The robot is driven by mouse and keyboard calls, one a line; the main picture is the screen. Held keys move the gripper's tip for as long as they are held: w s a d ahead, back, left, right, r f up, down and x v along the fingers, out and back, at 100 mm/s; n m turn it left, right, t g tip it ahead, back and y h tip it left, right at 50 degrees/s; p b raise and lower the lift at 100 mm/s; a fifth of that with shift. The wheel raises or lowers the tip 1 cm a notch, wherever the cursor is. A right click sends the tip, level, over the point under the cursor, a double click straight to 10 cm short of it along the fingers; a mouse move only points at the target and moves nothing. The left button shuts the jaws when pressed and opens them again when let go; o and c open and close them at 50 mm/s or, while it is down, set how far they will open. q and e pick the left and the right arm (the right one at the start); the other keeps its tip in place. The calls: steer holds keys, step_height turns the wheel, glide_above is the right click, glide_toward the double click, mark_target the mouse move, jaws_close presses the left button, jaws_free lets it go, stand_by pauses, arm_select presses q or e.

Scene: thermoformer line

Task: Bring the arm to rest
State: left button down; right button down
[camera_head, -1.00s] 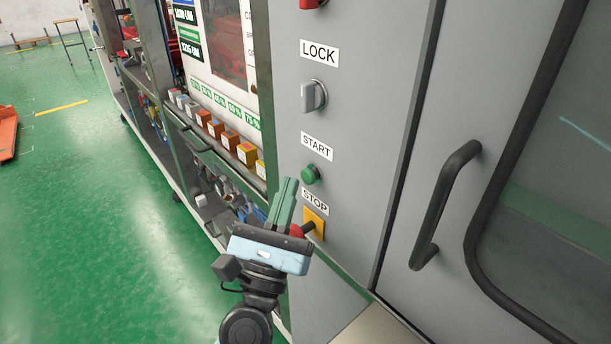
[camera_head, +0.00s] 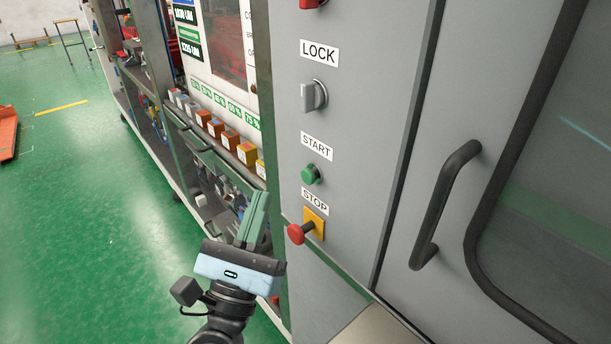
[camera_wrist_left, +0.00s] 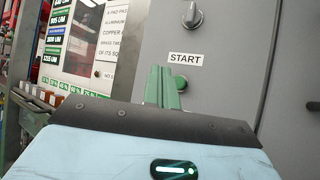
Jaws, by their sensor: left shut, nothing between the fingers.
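My left gripper (camera_head: 253,220) has green fingers that are shut with nothing between them. In the head view it is in front of the grey control panel (camera_head: 287,100), left of and apart from the red STOP button (camera_head: 296,234) on its yellow plate. The green START button (camera_head: 311,174) and the grey LOCK knob (camera_head: 314,95) are above the STOP button. In the left wrist view the shut fingers (camera_wrist_left: 160,84) stand in front of the panel, and the START button (camera_wrist_left: 180,83) shows just right of their tips. My right gripper is in neither view.
A grey door with a black handle (camera_head: 444,205) is right of the panel. On the left, a row of small coloured blocks (camera_head: 231,139) sits on a ledge below a display board, with a cluttered shelf below. The green floor (camera_head: 90,220) at the left is open.

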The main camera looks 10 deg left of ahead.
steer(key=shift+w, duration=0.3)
